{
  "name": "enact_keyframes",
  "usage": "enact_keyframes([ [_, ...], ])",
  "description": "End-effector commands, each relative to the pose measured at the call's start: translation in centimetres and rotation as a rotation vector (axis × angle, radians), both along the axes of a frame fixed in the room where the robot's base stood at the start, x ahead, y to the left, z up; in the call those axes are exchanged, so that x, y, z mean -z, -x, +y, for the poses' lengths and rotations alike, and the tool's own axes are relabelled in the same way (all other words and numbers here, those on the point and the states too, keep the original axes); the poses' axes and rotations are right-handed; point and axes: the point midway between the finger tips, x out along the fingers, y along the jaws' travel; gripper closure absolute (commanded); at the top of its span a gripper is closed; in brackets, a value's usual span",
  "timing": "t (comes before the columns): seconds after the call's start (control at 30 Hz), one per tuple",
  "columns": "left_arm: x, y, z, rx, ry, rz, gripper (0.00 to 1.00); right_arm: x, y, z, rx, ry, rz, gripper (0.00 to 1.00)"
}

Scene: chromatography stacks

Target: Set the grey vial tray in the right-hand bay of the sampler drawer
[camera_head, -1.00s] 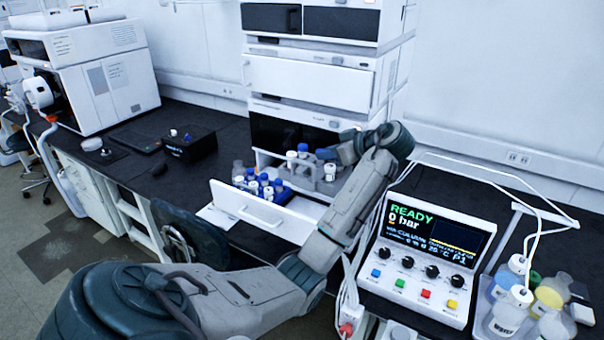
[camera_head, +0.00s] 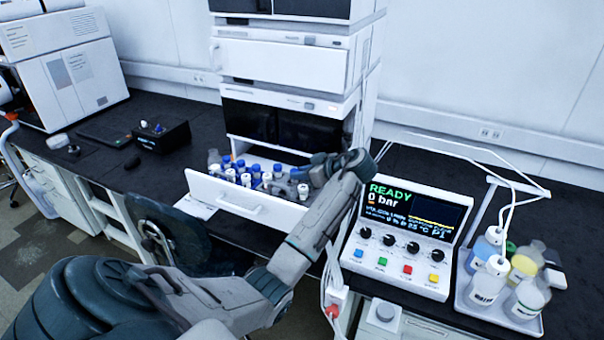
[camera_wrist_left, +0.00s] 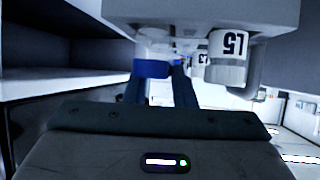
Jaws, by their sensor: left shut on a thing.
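The sampler drawer (camera_head: 240,197) is pulled out, its white front panel facing me. Several blue- and white-capped vials (camera_head: 246,178) stand in its left part. My left gripper (camera_head: 312,175) is at the right end of the drawer, shut on the grey vial tray (camera_wrist_left: 200,13). In the head view the tray body is mostly hidden behind the drawer front and my arm. I cannot tell whether it touches the drawer floor. My right gripper is out of view.
The instrument stack (camera_head: 285,60) rises behind the drawer. A pump controller (camera_head: 408,238) showing READY stands to the right. A tray (camera_head: 500,312) of bottles is further right. A small black box (camera_head: 162,135) stands left on the dark bench.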

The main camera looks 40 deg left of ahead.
Motion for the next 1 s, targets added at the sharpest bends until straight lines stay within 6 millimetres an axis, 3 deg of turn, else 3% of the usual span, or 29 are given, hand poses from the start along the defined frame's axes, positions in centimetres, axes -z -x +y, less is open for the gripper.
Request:
enact_keyframes([
  [0.17,1.4,0.0,0.0,0.000,-0.001,-0.001,1.00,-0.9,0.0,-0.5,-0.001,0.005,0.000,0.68],
  [0.43,1.6,0.0,0.0,0.000,-0.001,-0.002,1.00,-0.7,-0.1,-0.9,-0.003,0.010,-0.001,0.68],
  [0.47,1.7,0.0,0.0,0.000,0.000,-0.001,0.73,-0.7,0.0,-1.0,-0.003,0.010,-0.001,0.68],
  [0.57,1.7,0.0,0.0,0.000,-0.001,-0.001,0.55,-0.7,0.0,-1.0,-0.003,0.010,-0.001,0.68],
  [0.87,1.5,0.0,0.0,0.000,-0.001,-0.001,0.55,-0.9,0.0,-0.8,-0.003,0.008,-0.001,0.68],
  [1.0,1.3,-0.2,-1.2,0.001,0.001,-0.003,0.55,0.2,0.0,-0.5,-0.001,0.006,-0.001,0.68],
])
